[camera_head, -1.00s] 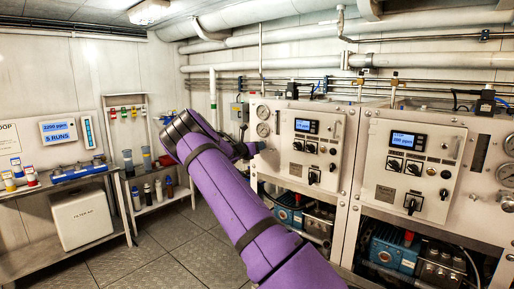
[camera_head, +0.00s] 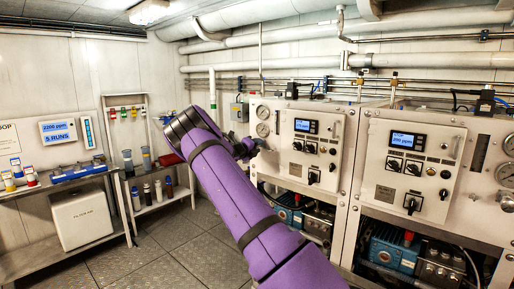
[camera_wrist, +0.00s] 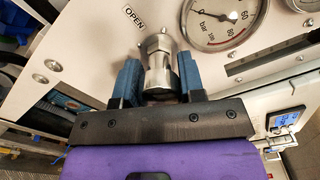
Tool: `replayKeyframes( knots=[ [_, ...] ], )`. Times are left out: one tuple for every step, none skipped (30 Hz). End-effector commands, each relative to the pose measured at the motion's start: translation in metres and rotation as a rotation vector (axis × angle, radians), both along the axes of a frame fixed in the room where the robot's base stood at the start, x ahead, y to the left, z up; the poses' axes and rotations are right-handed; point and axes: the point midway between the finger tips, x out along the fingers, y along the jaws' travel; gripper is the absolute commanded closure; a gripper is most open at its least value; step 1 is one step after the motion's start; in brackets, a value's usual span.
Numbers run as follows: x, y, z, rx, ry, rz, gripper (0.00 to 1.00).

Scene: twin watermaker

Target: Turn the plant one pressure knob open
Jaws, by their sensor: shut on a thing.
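The plant one pressure knob (camera_wrist: 158,62) is a silver metal knob on the white front panel, in the middle of the wrist view. An OPEN label (camera_wrist: 134,18) is on the panel just up and left of it. My gripper (camera_wrist: 158,82) is shut on the knob, with one blue-padded finger on each side. In the head view my gripper (camera_head: 250,148) reaches the left edge of the plant one panel (camera_head: 290,160), below its gauges. The knob is hidden there behind my gripper and arm.
A round pressure gauge (camera_wrist: 215,22) sits right of the knob. A second plant (camera_head: 410,170) stands to the right. A shelf (camera_head: 150,205) with bottles and a side table (camera_head: 60,190) are at the left. The floor between is clear.

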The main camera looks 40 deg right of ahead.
Motion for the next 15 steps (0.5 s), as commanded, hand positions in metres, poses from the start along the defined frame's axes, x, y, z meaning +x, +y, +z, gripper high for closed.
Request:
replayKeyframes(
  knots=[
    [0.0004, 0.0006, -0.0005, -0.002, 0.043, 0.000, 0.87],
    [0.0005, 0.0006, -0.0004, -0.005, 0.071, 0.001, 0.87],
    [0.0005, 0.0006, -0.0004, -0.008, 0.109, 0.001, 0.87],
    [0.0004, 0.0006, -0.0003, -0.010, 0.137, 0.001, 0.87],
    [0.0006, 0.0007, -0.0004, -0.012, 0.165, 0.001, 0.87],
    [0.0006, 0.0007, -0.0004, -0.015, 0.201, 0.001, 0.87],
    [0.0006, 0.0007, -0.0004, -0.017, 0.228, 0.001, 0.87],
    [0.0006, 0.0008, -0.0003, -0.019, 0.255, 0.001, 0.87],
    [0.0007, 0.0009, -0.0004, -0.023, 0.290, 0.002, 0.87],
    [0.0007, 0.0009, -0.0004, -0.023, 0.314, 0.003, 0.87],
    [0.0008, 0.0009, -0.0005, -0.025, 0.338, 0.003, 0.87],
    [0.0008, 0.0009, -0.0005, -0.028, 0.369, 0.003, 0.87],
    [0.0008, 0.0009, -0.0006, -0.030, 0.392, 0.003, 0.87],
    [0.0008, 0.0010, -0.0006, -0.031, 0.414, 0.003, 0.87],
    [0.0008, 0.0010, -0.0006, -0.033, 0.440, 0.003, 0.87]
  ],
)
